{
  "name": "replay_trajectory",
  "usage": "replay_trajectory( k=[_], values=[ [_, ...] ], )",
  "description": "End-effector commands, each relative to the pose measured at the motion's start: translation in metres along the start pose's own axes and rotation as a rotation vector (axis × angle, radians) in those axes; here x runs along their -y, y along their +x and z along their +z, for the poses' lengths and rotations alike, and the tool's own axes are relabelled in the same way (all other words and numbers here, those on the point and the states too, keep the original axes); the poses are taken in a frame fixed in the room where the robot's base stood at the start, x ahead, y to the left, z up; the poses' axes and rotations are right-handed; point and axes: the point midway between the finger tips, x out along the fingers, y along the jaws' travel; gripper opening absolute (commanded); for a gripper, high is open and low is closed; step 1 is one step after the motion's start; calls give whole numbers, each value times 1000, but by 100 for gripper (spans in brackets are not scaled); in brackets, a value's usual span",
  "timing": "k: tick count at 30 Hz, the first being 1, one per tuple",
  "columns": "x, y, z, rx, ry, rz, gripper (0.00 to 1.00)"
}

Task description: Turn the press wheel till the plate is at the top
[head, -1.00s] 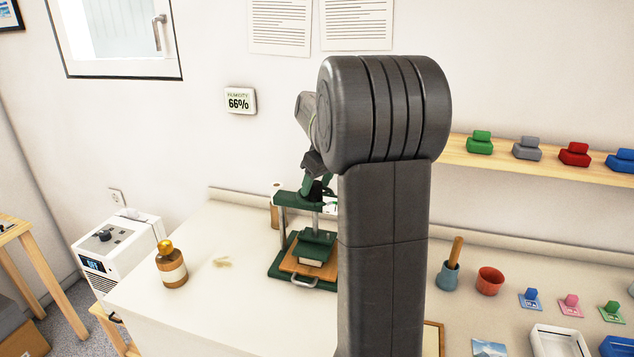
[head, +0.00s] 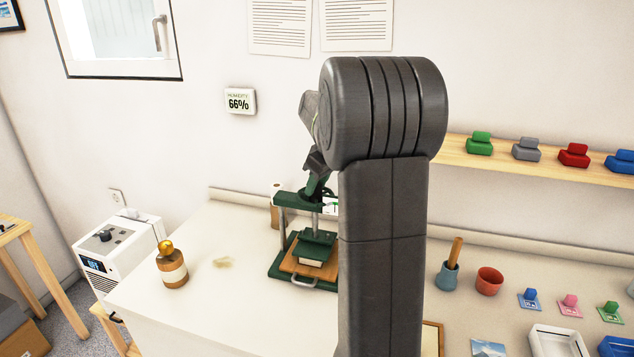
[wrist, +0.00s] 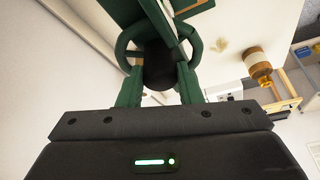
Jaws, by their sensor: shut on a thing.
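The green press (head: 286,199) stands on the white counter, partly hidden behind my arm. Its dark green plate (head: 318,239) is low, just above a pale block (head: 309,263) on the wooden bed (head: 293,265); I cannot tell whether plate and block touch. My gripper (head: 317,172) is above the press top, largely hidden by my arm in the head view. In the wrist view my gripper (wrist: 160,78) is shut on the green press wheel (wrist: 124,42), around its dark middle. The wheel's far side is hidden.
A blue-grey cup (head: 447,275), a red pot (head: 489,281) and small stamps (head: 530,297) stand to the right. A shelf (head: 500,157) with coloured blocks runs along the wall.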

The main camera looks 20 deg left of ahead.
Motion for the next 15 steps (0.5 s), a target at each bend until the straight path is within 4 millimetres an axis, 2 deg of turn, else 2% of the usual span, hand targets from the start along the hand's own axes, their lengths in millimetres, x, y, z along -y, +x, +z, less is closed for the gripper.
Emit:
replay_trajectory(
  k=[15],
  values=[
    [-4, -1, -2, 0, -429, -179, 9]
  ],
)
